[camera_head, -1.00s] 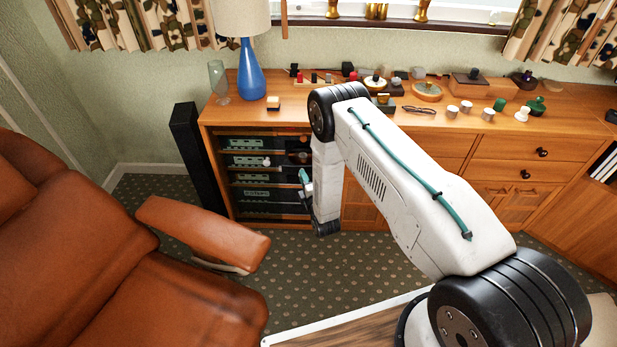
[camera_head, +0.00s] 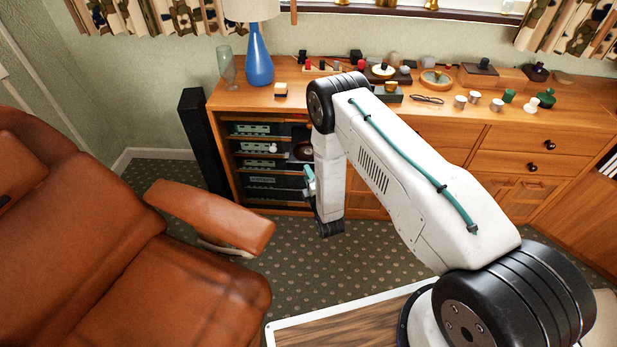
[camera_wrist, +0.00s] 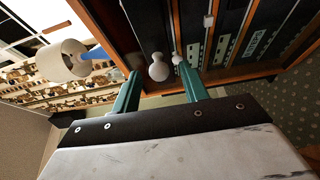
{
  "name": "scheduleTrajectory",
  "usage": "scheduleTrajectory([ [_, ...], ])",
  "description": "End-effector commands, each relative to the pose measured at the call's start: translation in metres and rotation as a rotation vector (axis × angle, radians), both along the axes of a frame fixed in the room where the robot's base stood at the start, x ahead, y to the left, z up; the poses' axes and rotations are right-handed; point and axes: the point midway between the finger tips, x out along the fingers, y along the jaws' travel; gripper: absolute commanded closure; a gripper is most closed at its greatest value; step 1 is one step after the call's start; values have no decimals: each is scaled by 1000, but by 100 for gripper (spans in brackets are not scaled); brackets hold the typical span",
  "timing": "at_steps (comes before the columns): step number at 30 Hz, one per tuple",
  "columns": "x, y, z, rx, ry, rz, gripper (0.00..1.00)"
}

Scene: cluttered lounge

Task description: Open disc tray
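A rack of dark electronic units (camera_head: 262,163) fills the left bay of the wooden cabinet. At its upper right, a dark flat part with a round shape on it (camera_head: 303,150) looks like the disc tray; it is small and partly hidden by my arm, so I cannot tell how far out it is. My gripper (camera_head: 308,176) is in front of the rack's right side. In the wrist view, its two teal fingers (camera_wrist: 160,68) are spread apart with nothing gripped. A white rounded knob (camera_wrist: 158,72) shows between them, beyond the tips; a smaller white knob (camera_wrist: 176,58) is beside it.
A brown leather armchair (camera_head: 110,250) is at the left, its armrest near the rack. A black speaker (camera_head: 203,140) stands beside the cabinet. A blue lamp (camera_head: 258,62) and many small items crowd the cabinet top. Patterned carpet (camera_head: 300,262) lies clear before the cabinet.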

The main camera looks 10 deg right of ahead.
Motion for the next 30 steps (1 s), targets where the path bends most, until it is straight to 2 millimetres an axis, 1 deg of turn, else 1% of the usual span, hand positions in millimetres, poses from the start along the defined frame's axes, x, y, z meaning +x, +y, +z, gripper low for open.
scheduleTrajectory([
  [5,0,0,0,0,-1,-1,56],
  [8,-3,-1,0,0,0,-1,56],
  [11,-15,-1,-1,0,2,0,56],
  [18,-56,-4,-1,-1,3,1,56],
  [21,-69,-5,-1,0,3,1,56],
  [25,-77,-6,0,0,1,0,56],
  [30,-78,-6,0,0,0,0,56],
])
